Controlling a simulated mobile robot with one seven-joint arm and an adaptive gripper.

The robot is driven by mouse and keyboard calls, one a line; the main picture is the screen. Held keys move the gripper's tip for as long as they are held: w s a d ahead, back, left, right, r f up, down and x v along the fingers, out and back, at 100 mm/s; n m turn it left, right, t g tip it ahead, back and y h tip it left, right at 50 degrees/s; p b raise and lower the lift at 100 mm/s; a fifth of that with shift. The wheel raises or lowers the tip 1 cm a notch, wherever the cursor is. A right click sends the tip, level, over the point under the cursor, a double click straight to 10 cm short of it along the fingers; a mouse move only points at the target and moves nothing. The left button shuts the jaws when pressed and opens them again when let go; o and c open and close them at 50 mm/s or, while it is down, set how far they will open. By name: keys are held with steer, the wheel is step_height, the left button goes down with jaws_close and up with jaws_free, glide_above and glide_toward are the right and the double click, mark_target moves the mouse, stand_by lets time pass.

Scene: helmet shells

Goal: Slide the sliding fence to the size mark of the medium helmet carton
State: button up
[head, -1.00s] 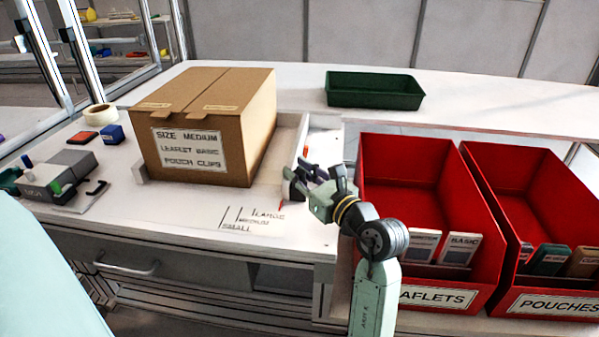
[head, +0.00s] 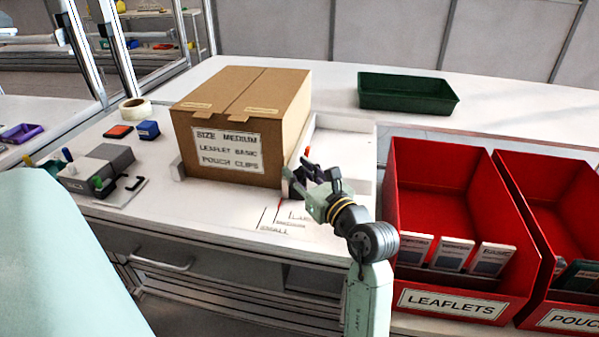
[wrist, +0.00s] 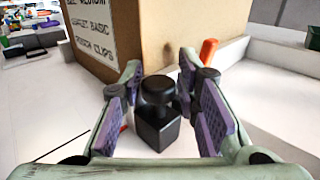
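The brown carton (head: 240,130), labelled SIZE MEDIUM, stands upright on the white worktop. The white sliding fence (head: 299,160) is close along its right side; whether they touch I cannot tell. Size marks (head: 283,222) are printed on the worktop in front of the carton, and a small red pointer shows near the medium line. My gripper (head: 308,182) is at the fence's front end. In the wrist view, my gripper's open fingers (wrist: 165,108) stand either side of the fence's black knob and block (wrist: 157,115), with gaps visible on both sides.
An orange peg (wrist: 209,50) stands behind the right finger. Red bins of leaflets (head: 455,220) and pouches (head: 545,190) are close at right. A green tray (head: 407,95) lies at the back. A grey device (head: 100,165), tape roll (head: 135,108) and small blocks are at left.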

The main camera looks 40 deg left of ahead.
steer(key=shift+o, duration=1)
steer(key=v, duration=1.2)
